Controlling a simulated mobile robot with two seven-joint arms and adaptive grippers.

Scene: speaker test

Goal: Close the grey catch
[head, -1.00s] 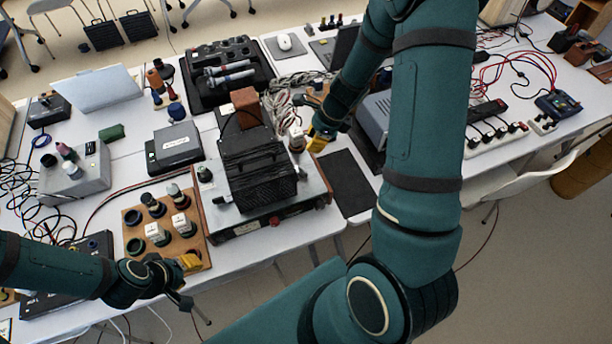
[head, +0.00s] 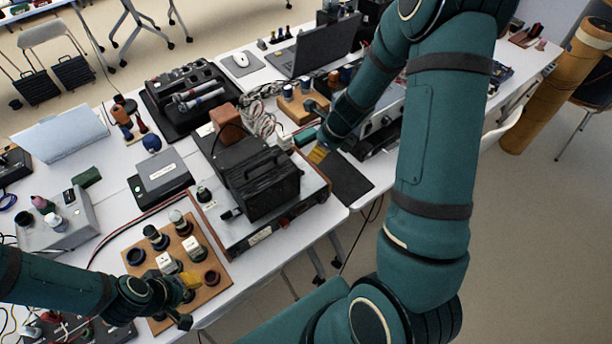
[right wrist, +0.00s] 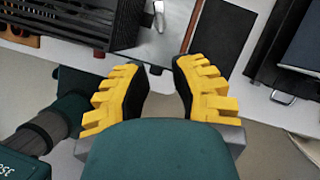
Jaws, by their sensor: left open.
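A black ribbed device on a grey-topped base (head: 235,235) stands mid-table in the head view. I cannot single out the grey catch with certainty; a small shiny metal lever (right wrist: 159,16) on a grey surface shows at the top of the right wrist view. My right gripper (right wrist: 160,78) is open, its yellow fingers apart with nothing between them. In the head view it is at the far right side of the base (head: 318,154), partly hidden by its arm. My left gripper (head: 188,290) is open and empty at the front of a wooden board (head: 212,262).
The board carries several knobs and white blocks. A grey box (head: 162,172) stands left of the device. A dark flat pad (head: 350,182) lies to its right. A laptop (head: 325,45) and an open black case (head: 165,115) stand behind.

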